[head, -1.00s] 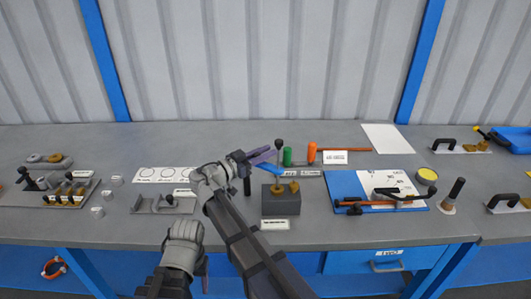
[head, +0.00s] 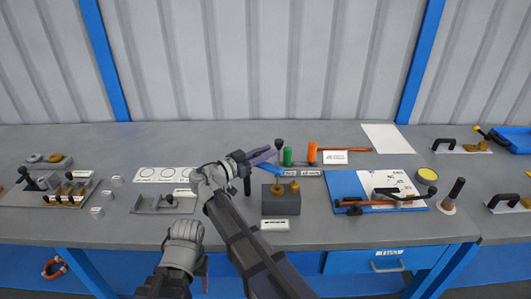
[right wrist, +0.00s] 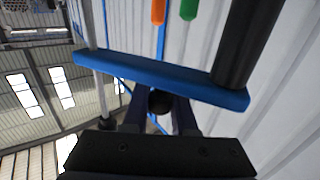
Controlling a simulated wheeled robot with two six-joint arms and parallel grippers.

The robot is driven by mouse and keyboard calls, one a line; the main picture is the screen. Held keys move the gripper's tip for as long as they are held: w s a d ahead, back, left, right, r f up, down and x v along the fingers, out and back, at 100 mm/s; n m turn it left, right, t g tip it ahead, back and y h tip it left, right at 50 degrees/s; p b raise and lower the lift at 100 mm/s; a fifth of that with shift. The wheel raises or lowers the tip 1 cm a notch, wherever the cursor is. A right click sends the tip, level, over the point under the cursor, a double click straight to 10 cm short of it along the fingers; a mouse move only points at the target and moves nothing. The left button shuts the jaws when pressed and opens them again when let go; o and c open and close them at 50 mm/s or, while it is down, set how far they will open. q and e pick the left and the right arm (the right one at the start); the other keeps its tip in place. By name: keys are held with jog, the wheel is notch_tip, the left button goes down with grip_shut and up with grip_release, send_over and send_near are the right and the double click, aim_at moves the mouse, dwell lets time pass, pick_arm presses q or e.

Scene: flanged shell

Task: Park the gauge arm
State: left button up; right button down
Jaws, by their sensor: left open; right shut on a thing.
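The gauge arm is a blue bar (head: 270,169) in the head view, beside a dark upright post (head: 279,144). In the right wrist view the blue bar (right wrist: 150,78) runs across the picture, with a thick black post (right wrist: 248,45) at its right end. My right gripper (head: 267,154) is shut on a round black knob (right wrist: 160,101) at the bar. My left gripper (head: 205,268) is low in the head view, in front of the bench edge and away from the arm. Its jaws are open, though the fingers are mostly hidden.
A grey block (head: 281,206) with brass parts stands in front of the bar. A green handle (head: 288,156) and an orange handle (head: 312,153) stand just right of it. A blue board (head: 340,185) lies further right. A bracket (head: 150,206) lies left of my right arm.

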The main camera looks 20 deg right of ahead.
jog(key=w+a+n+t+y, duration=0.1)
jog(key=w+n+t+y, duration=0.6)
jog(key=n+t+y, duration=0.4)
jog(key=shift+a+n+t+y, duration=0.35)
jog(key=shift+n+y, duration=1.05)
jog(key=shift+y, duration=1.5)
jog(key=shift+a, duration=0.1)
jog(key=c, duration=0.7)
grip_release()
